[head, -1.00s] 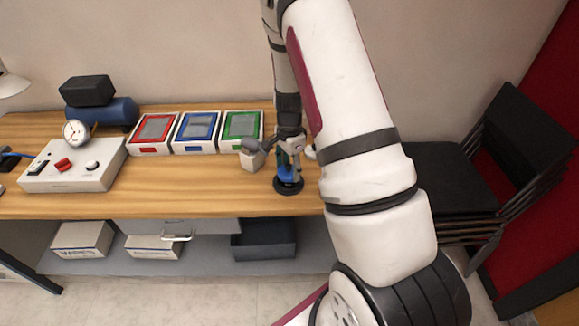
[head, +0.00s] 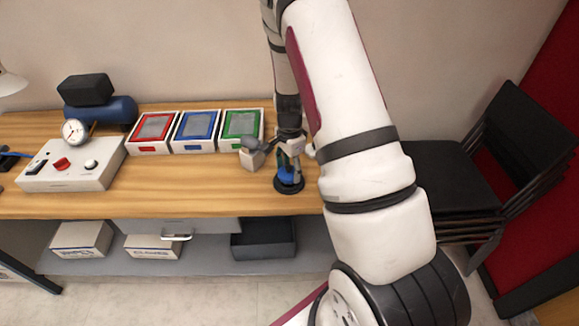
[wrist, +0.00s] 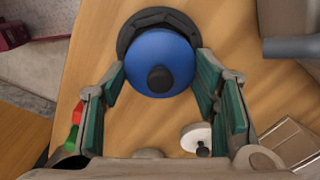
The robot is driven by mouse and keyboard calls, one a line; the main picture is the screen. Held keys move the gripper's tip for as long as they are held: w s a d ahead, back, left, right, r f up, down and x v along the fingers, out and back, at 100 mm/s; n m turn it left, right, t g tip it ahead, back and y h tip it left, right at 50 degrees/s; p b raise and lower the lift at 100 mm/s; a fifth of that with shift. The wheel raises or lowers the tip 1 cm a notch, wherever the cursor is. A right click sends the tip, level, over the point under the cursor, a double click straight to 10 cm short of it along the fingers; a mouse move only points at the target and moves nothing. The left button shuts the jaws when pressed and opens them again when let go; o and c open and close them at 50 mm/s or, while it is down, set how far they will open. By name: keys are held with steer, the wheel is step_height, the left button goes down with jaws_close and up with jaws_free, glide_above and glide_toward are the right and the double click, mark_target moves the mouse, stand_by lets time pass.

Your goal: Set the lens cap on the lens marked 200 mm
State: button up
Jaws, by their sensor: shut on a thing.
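A blue round piece with a black knob on top (wrist: 160,62) sits over a dark many-sided base (wrist: 128,38) in the wrist view. I take it for the lens cap, but cannot be sure. In the head view the blue piece (head: 287,172) is low, above the dark round base (head: 289,186) near the table's front edge. My gripper (wrist: 158,68) is shut on the blue piece, with a green-padded finger on each side. It also shows in the head view (head: 290,158), pointing down. No 200 mm marking can be read, and I cannot pick out that lens.
Red (head: 153,129), blue (head: 195,128) and green (head: 240,127) trays stand at the back. A white control box (head: 72,170) is at left. A pale hexagonal block (head: 252,159) is close beside my gripper. A white knobbed disc (wrist: 195,136) lies nearby. The front-middle wood is clear.

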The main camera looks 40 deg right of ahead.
mark_target(290, 166)
steer(key=o, duration=0.6)
steer(key=shift+c, duration=0.2)
step_height(290, 166, up, 11)
steer(key=p, duration=0.2)
steer(key=shift+p, duration=0.3)
stand_by(0.4)
stand_by(0.4)
